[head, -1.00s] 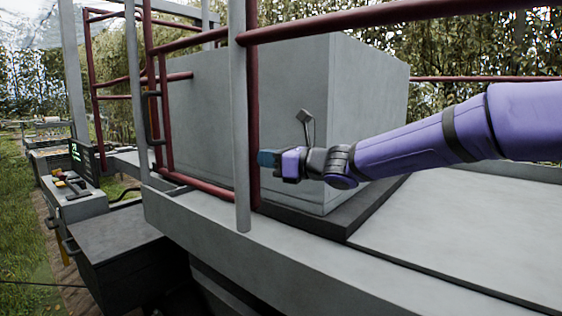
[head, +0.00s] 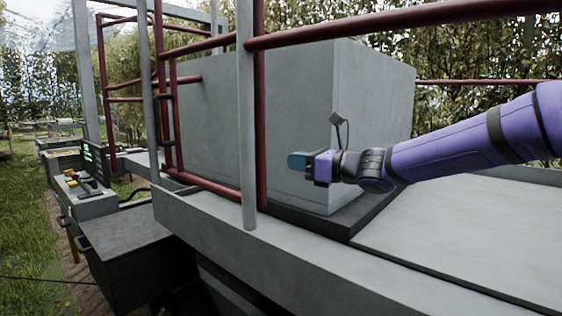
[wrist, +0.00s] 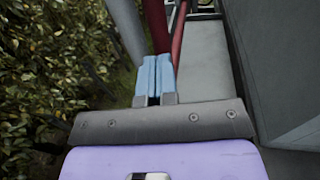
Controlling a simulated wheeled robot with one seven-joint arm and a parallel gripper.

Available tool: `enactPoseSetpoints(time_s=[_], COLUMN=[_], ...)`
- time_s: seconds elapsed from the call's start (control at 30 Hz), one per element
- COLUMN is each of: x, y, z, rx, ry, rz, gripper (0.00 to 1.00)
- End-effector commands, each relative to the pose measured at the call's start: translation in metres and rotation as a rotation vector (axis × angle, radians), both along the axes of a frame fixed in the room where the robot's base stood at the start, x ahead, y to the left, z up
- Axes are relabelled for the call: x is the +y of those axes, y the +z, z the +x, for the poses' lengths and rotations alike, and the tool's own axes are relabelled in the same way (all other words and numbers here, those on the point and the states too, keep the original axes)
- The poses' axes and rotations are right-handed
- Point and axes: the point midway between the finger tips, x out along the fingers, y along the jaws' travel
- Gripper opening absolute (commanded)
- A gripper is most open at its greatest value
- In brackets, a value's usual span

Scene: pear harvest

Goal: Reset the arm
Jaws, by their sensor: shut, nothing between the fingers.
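My gripper (head: 298,161) has blue fingertips and sits at the end of my purple arm, which reaches in from the right in the head view. It is in front of the large grey box and a little right of the red and grey posts. In the wrist view, my gripper (wrist: 155,78) shows its two blue fingers side by side, shut and empty. They point toward the posts, and the picture does not show them touching anything.
The large grey box (head: 215,110) stands on the platform (head: 465,230). Red rails (head: 400,24) and a grey post (head: 246,120) stand on the near side. A dark box (head: 140,255) and a control panel (head: 88,160) are at left. Foliage (wrist: 45,70) fills the wrist view's left.

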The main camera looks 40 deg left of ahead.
Motion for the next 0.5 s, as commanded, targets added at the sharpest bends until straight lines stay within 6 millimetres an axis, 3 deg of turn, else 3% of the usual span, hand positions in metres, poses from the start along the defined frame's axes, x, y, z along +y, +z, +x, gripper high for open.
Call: enactPoseSetpoints(time_s=[0.2, 0.5], x=[-0.044, -0.072], y=[-0.001, -0.002], z=[0.007, 0.01], rx=[0.001, 0.002], ry=[-0.003, -0.002], rz=[-0.003, -0.003], gripper=[0.0, 0.0])
